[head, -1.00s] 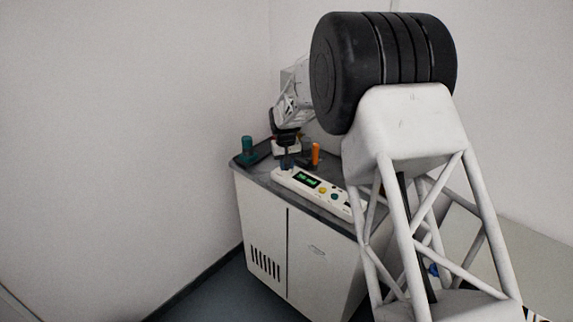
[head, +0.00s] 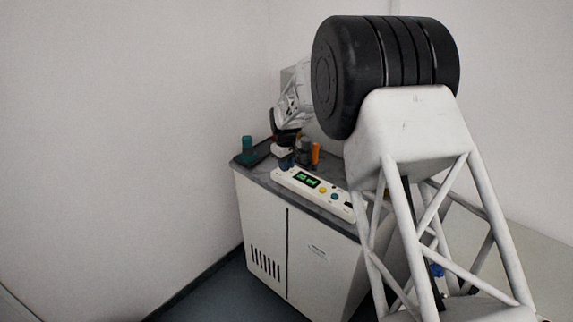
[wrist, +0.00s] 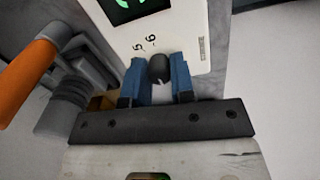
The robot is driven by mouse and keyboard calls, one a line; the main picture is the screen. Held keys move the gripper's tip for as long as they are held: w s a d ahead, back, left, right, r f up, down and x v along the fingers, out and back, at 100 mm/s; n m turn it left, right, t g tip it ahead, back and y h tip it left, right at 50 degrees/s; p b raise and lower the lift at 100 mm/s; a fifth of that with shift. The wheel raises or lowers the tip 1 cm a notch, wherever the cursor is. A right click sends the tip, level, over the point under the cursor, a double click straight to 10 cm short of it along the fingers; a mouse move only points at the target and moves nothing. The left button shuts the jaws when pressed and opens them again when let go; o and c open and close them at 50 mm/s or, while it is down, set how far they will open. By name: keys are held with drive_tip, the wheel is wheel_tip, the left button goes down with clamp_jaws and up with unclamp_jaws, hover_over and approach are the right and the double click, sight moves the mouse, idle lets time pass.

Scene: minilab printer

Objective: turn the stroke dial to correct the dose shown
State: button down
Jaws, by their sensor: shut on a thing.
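The white control panel (head: 318,193) lies along the front of the cabinet top. Its dark display with green characters (head: 306,179) is too small to read surely in the head view. In the wrist view only part of the display (wrist: 138,8) shows at the top edge. The dark stroke dial (wrist: 159,67) sits at the panel's end, beside printed marks. My gripper (wrist: 161,80) has its two blue fingers around the dial, shut on it. In the head view my gripper (head: 287,161) is over the panel's left end and hides the dial.
An orange handle (wrist: 27,82) and a grey ribbed part (wrist: 64,108) stand close to my gripper's left in the wrist view. A teal object (head: 247,146) stands at the cabinet top's far left. The cabinet (head: 308,255) has bare floor in front.

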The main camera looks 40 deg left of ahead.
drive_tip(key=shift+r, duration=0.1)
drive_tip(key=c, duration=1)
unclamp_jaws()
drive_tip(key=shift+o, duration=0.2)
drive_tip(key=shift+s+r, duration=0.1)
drive_tip(key=shift+r, duration=3.75)
